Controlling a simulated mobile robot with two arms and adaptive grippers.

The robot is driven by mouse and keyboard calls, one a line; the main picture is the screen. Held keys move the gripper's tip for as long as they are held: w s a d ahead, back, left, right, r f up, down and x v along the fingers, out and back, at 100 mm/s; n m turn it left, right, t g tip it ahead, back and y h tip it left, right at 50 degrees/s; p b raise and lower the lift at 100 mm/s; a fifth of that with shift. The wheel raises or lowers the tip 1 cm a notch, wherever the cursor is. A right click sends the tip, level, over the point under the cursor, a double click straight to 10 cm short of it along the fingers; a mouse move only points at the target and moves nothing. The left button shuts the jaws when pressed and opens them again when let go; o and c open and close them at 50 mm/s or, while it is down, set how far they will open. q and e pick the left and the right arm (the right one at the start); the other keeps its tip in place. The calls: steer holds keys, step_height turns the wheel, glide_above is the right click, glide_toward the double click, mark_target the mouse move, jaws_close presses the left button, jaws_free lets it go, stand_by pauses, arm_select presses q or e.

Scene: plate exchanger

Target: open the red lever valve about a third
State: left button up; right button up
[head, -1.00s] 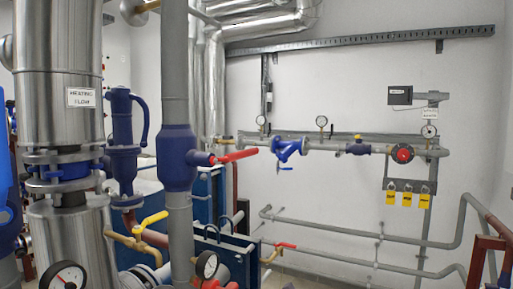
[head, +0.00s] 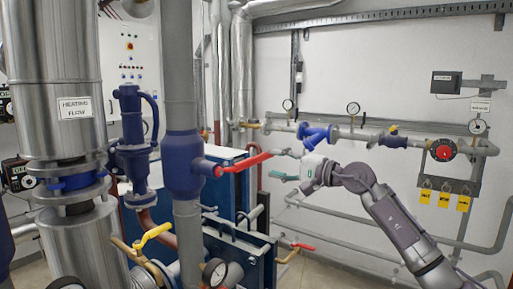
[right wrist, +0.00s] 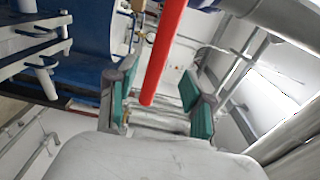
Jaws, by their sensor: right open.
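The red lever (head: 247,162) sticks out to the right from the blue valve body (head: 183,165) on the grey vertical pipe. It looks roughly level, tilted slightly up at its free end. My right gripper (head: 280,166) is open just right of the lever's free end, its fingers pointing left toward it. In the right wrist view, the red lever (right wrist: 167,45) comes down from the top and its end lies between the two green finger pads of the gripper (right wrist: 158,92), with space on both sides. I cannot tell whether it touches anything. My left gripper is not in view.
A steel duct (head: 62,90) labelled heating flow stands at the left. A yellow lever (head: 153,234) and a gauge (head: 215,271) are low near the valve pipe. Blue plate exchanger units (head: 225,250) stand behind. A red round handle (head: 443,150) and yellow tags (head: 444,200) are on the right wall.

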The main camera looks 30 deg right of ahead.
mark_target(259, 160)
steer(key=p+x, duration=0.3)
steer(key=x, duration=0.3)
steer(key=shift+w+d+r, duration=0.1)
steer(key=shift+w+d, duration=0.05)
steer(key=shift+w+a, duration=0.3)
steer(key=shift+w, duration=0.2)
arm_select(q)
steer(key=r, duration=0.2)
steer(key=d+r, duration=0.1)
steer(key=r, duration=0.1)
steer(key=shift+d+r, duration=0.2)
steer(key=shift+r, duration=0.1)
arm_select(e)
steer(key=shift+d+f, duration=0.1)
steer(key=shift+f, duration=0.1)
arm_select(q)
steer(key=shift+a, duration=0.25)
arm_select(e)
jaws_close()
